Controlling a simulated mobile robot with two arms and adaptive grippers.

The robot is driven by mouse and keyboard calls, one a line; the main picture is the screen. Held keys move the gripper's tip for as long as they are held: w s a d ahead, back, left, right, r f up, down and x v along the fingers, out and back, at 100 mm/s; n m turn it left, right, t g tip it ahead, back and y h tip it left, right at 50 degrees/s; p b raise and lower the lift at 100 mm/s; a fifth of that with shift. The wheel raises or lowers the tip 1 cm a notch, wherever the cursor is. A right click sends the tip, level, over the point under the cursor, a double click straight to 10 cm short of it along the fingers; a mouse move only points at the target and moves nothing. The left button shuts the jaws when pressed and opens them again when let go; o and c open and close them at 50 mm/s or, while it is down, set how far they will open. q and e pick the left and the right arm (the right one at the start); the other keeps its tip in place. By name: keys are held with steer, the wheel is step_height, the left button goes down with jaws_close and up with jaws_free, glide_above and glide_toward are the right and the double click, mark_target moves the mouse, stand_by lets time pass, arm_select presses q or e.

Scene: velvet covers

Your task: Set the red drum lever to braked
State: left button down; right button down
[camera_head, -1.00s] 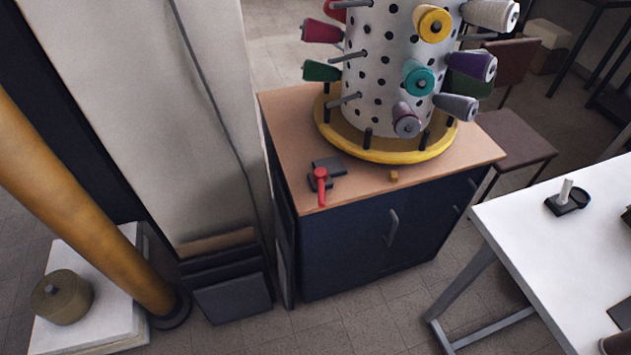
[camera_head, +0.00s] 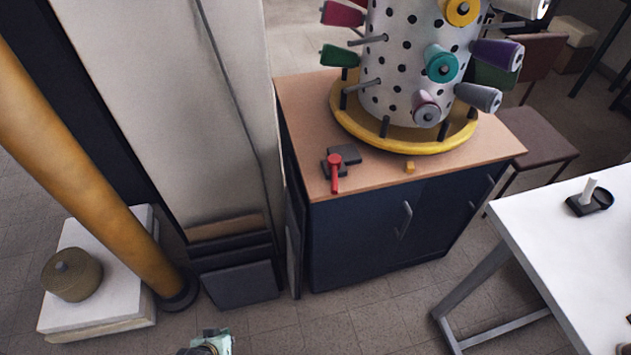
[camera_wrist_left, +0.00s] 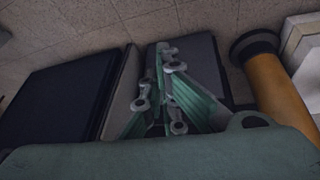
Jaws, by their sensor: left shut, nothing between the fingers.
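The red lever (camera_head: 336,174) sits on a dark base at the front left of the wooden cabinet top (camera_head: 300,103). Its handle points toward the cabinet's front edge. The white perforated drum (camera_head: 392,62), set with coloured spools, stands behind it on a yellow ring (camera_head: 420,147). My left gripper (camera_head: 207,348) shows only in part at the bottom edge of the head view, well below and left of the lever. In the left wrist view its fingers (camera_wrist_left: 165,95) are shut and empty. My right gripper is not in view.
A thick orange post (camera_head: 95,185) and a white block with a round tan weight (camera_head: 72,274) stand at left. Dark panels (camera_head: 236,286) lean beside the cabinet. A white table (camera_head: 545,255) stands at right. The floor in front of the cabinet is clear.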

arm_select(q)
steer(key=w+d+r+n+t+h+b, duration=0.2)
steer(key=w+r+n+t+h+b, duration=0.25)
steer(key=w+r, duration=1.75)
steer(key=w+d+r+h, duration=0.1)
steer(key=d+r, duration=0.2)
steer(key=r, duration=0.4)
steer(key=d+r+t+h+b, duration=0.1)
steer(key=d+r+h, duration=0.1)
steer(key=d+r, duration=0.2)
steer(key=w+d+r+n+t+h+b, duration=0.1)
steer(key=d+r+h, duration=0.1)
steer(key=r, duration=0.8)
steer(key=shift+w+d, duration=0.3)
steer(key=shift+d, duration=0.6)
steer(key=shift+t, duration=0.25)
steer(key=shift+w+d, duration=0.1)
